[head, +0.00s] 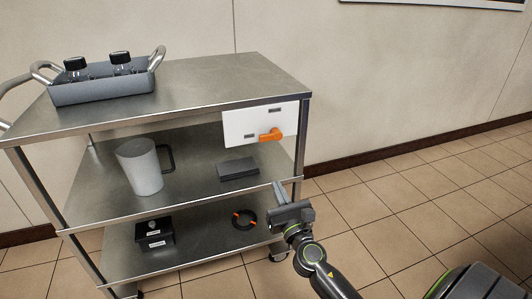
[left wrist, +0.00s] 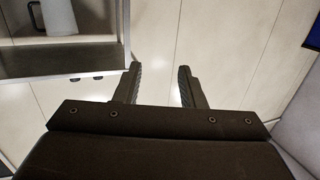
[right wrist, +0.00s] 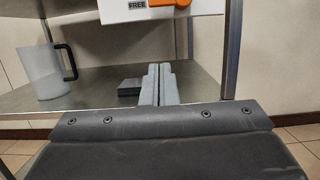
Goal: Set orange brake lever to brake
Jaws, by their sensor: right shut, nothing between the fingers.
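The orange brake lever (head: 270,135) sits on a white panel (head: 245,122) under the cart's top, at its right end. Its handle points left, toward the lower-left label. In the right wrist view the lever (right wrist: 170,3) is cut off by the top edge, and the label beside it (right wrist: 137,5) reads FREE. My right gripper (head: 279,187) is shut and empty, below the panel at the cart's front right; its closed fingers show in the right wrist view (right wrist: 160,72). My left gripper (left wrist: 158,80) is open and empty in the left wrist view; the head view does not show it.
The steel cart's top (head: 200,93) carries a grey tray (head: 105,92) with two black-capped bottles. The middle shelf holds a grey pitcher (head: 139,168) and a dark block (head: 239,170). Below are a black box (head: 154,232) and a black-orange ring (head: 244,219). Floor to the right is clear.

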